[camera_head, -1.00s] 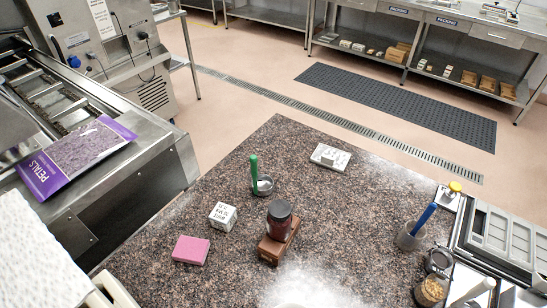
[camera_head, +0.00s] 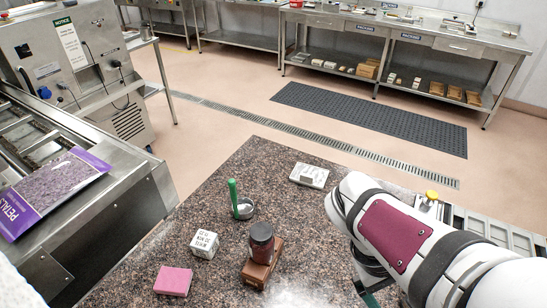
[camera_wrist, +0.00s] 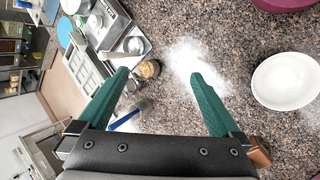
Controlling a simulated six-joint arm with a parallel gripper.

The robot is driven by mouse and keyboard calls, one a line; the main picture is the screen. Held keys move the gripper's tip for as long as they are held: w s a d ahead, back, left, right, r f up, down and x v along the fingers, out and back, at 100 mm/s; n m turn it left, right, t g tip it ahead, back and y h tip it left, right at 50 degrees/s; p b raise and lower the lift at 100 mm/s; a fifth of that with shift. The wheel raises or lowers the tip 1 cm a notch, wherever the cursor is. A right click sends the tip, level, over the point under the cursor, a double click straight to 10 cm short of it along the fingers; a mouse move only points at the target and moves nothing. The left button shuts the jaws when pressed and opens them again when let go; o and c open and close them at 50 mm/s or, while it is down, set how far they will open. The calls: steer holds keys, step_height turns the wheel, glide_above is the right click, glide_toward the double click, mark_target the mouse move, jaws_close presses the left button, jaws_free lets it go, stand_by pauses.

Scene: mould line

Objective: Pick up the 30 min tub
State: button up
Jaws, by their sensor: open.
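No label reading 30 min is legible in any view, so I cannot tell which thing is the 30 min tub. A dark red jar with a black lid (camera_head: 262,243) stands at a brown block (camera_head: 257,272) on the speckled counter in the head view. My gripper (camera_wrist: 160,74) is open and empty in the wrist view, its green fingers apart above the counter. In the head view my arm covers the right part of the counter, and only a green bit of the gripper shows at the bottom edge.
A white printed cube (camera_head: 204,244), a pink block (camera_head: 173,281), a green-handled tool in a small cup (camera_head: 234,197) and a white scale-like device (camera_head: 309,175) stand on the counter. The wrist view shows a white bowl (camera_wrist: 286,82), spilled white powder (camera_wrist: 190,58) and a nut-filled jar (camera_wrist: 149,69).

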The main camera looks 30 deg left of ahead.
steer(key=w+a+f+n+t+h, duration=0.1)
steer(key=w+a+n+t, duration=0.4)
steer(key=w+a+n, duration=0.45)
steer(key=n+t+y, duration=0.8)
steer(key=n, duration=0.7)
glide_above(201, 243)
steer(key=w+d, duration=0.2)
steer(key=d, duration=0.2)
step_height(201, 243, down, 8)
steer(key=s+f+n, duration=0.1)
steer(key=s+f, duration=0.1)
steer(key=s+a+f+n+y, duration=0.1)
steer(key=s+f+n, duration=0.1)
steer(key=f, duration=0.1)
steer(key=s+a+f+n+g, duration=0.1)
steer(key=s+f+n, duration=0.1)
steer(key=f, duration=0.1)
steer(key=shift+s+a+n+y, duration=0.15)
steer(key=shift+s+n+y, duration=0.1)
steer(key=shift+s+y, duration=0.05)
steer(key=shift+s+a+f+n, duration=0.15)
steer(key=shift+f+n, duration=0.15)
steer(key=shift+f, duration=0.2)
steer(key=shift+g, duration=0.3)
steer(key=x, duration=0.7)
steer(key=shift+a+f, duration=0.1)
steer(key=shift+f, duration=0.05)
steer(key=c, duration=1.4)
